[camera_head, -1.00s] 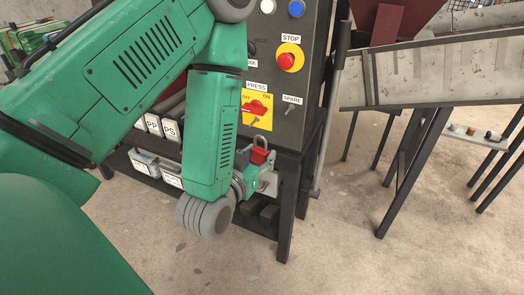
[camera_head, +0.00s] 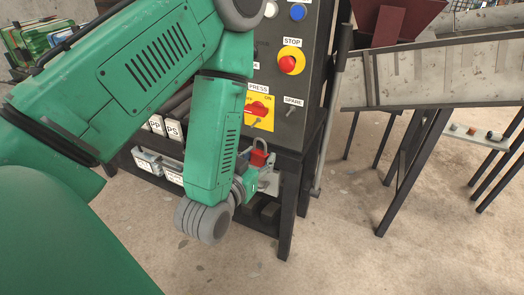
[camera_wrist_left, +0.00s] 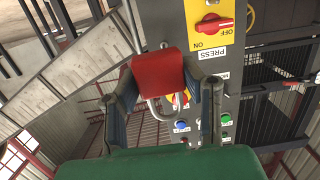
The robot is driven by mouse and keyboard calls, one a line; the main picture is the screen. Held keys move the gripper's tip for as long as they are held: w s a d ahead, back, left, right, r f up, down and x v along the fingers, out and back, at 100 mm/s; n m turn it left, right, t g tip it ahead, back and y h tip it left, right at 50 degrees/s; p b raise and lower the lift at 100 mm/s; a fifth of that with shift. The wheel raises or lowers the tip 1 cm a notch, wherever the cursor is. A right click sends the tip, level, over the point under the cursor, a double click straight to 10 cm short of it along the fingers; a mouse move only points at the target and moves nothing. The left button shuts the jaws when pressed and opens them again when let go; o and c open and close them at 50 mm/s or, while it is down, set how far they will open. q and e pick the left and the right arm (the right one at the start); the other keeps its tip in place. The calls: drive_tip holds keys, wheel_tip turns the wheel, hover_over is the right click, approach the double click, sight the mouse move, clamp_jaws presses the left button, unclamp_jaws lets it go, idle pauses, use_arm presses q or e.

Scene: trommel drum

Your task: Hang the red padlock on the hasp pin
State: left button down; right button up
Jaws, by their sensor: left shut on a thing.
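The red padlock (camera_head: 257,158) is in my left gripper (camera_head: 250,170), in front of the lower part of the control cabinet. Its grey shackle (camera_head: 264,145) points up. In the left wrist view the red body (camera_wrist_left: 160,72) sits between the two fingers of the left gripper (camera_wrist_left: 160,84), which is shut on it. The curved shackle (camera_wrist_left: 166,112) shows beyond the body. My right gripper is not in view.
The control cabinet (camera_head: 282,105) has a STOP button (camera_head: 291,62) and a red PRESS switch (camera_head: 258,108) above the padlock. A dark frame leg (camera_head: 288,215) stands below right. A grey lever (camera_head: 335,110) runs along the cabinet's right side. The floor in front is clear.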

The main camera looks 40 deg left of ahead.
sight(258, 161)
use_arm(q)
drive_tip(key=shift+s+d+f+p, duration=0.1)
drive_tip(key=shift+s+d+p, duration=0.15)
drive_tip(key=shift+s+p, duration=0.65)
drive_tip(key=shift+s+d+r+p, duration=0.2)
drive_tip(key=shift+s+r+p, duration=0.1)
drive_tip(key=shift+s, duration=0.15)
drive_tip(key=shift+s+d+p, duration=0.15)
drive_tip(key=shift+s+p, duration=0.25)
drive_tip(key=shift+s, duration=0.1)
drive_tip(key=shift+s+f+p, duration=0.1)
drive_tip(key=shift+s+p, duration=0.2)
drive_tip(key=shift+s, duration=0.2)
